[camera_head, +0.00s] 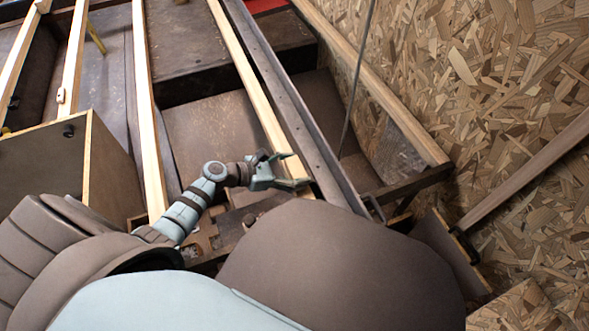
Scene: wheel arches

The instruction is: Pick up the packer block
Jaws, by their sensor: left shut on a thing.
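My left gripper (283,172) is in the middle of the view, at the end of my pale blue and dark arm. Its fingers are shut on a small pale wooden piece, the packer block (296,168). The block lies in line with the lower end of a long pale timber (252,90) behind it, so its outline is hard to separate. I cannot tell whether the block touches the timber or is clear of it. My right gripper is not in view.
A dark metal beam (290,95) runs just right of the gripper. More pale timbers (147,110) run lengthwise on the left, beside a plywood box (60,160). A chipboard wall (480,80) closes the right side. Small wooden pieces (232,225) lie below the gripper.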

